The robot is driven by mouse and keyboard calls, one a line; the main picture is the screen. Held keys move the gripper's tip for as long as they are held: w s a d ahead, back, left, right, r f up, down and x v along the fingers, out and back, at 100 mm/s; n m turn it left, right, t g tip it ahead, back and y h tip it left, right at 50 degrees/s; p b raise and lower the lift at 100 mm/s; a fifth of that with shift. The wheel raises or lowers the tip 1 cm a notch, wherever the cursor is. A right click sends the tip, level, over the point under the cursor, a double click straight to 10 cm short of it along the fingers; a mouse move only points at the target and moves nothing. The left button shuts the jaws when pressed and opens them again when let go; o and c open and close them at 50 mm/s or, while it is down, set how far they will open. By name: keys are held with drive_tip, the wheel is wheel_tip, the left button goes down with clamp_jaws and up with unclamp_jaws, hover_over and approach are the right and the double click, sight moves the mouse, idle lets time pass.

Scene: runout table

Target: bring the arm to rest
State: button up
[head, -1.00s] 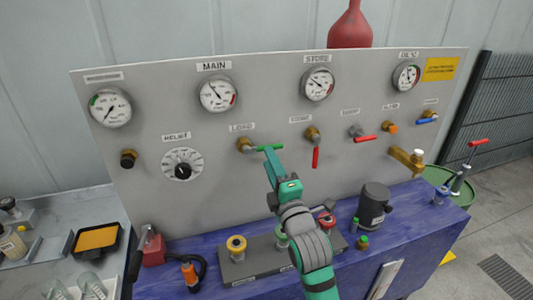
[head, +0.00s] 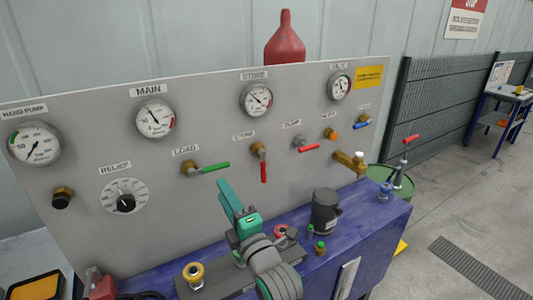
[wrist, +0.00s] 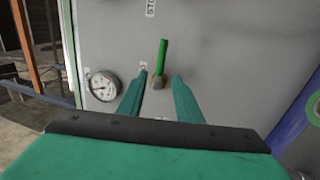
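My arm reaches up from the bottom of the head view, and my gripper (head: 225,184) stands in front of the grey panel (head: 95,195), just below and right of the LOAD valve. That valve has a brass body and a green lever (head: 215,167) lying nearly level, pointing right. In the wrist view my two teal fingers (wrist: 160,80) are spread apart with nothing between them. The green lever (wrist: 162,54) shows beyond the fingertips, and the gripper looks clear of it.
The blue bench (head: 365,235) below the panel carries a dark cylinder (head: 325,210), a yellow-topped fitting (head: 194,271) and a red-knobbed fitting near my wrist. A red bottle (head: 285,42) stands behind the panel. Open floor (head: 430,225) lies to the right.

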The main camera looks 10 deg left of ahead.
drive_tip(key=s+d+f+m+t+h, duration=0.1)
drive_tip(key=s+d+f+m+h, duration=0.35)
drive_tip(key=f+m, duration=0.3)
drive_tip(key=s+d+f+m+t+h, duration=0.25)
drive_tip(key=s+f+m+h, duration=0.2)
drive_tip(key=f+m, duration=0.3)
drive_tip(key=s+d+f+m+t+h, duration=0.1)
drive_tip(key=s+d+f+m+h, duration=0.25)
drive_tip(key=s+f+m, duration=0.35)
drive_tip(key=s+d+f+m+g, duration=0.2)
drive_tip(key=s+d+f, duration=0.3)
drive_tip(key=s, duration=0.7)
drive_tip(key=s+d+f+m+g+h, duration=0.1)
drive_tip(key=s+d+f, duration=0.4)
drive_tip(key=s, duration=0.8)
drive_tip(key=shift+d+m+g, duration=0.45)
drive_tip(key=shift+m+g, duration=0.1)
drive_tip(key=shift+m, duration=0.35)
